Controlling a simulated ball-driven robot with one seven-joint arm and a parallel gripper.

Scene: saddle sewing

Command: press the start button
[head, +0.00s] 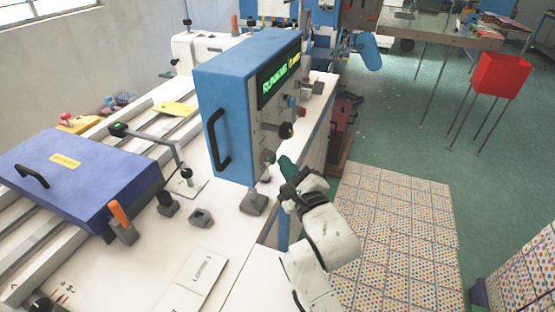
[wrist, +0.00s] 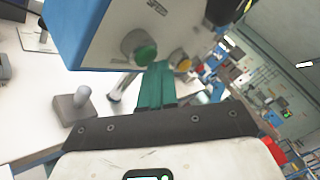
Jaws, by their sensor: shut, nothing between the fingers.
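A blue control box (head: 240,100) stands on the white machine bed. Its front panel carries several knobs and a lit display (head: 280,76) with green and yellow text that seems to start with "RUNNING". A green round button (head: 268,157) sits low on the near end of the panel; it also shows in the wrist view (wrist: 141,50). My gripper (head: 286,164) has green fingers and is shut and empty. Its fingertips (wrist: 155,68) are right beside the green button, at its lower right in the wrist view. I cannot tell whether they touch it.
A yellow knob (wrist: 180,60) is close to the fingertips on the right. A grey block with a peg (wrist: 75,104) stands on the white surface below the box. A blue lid (head: 80,175) lies at left.

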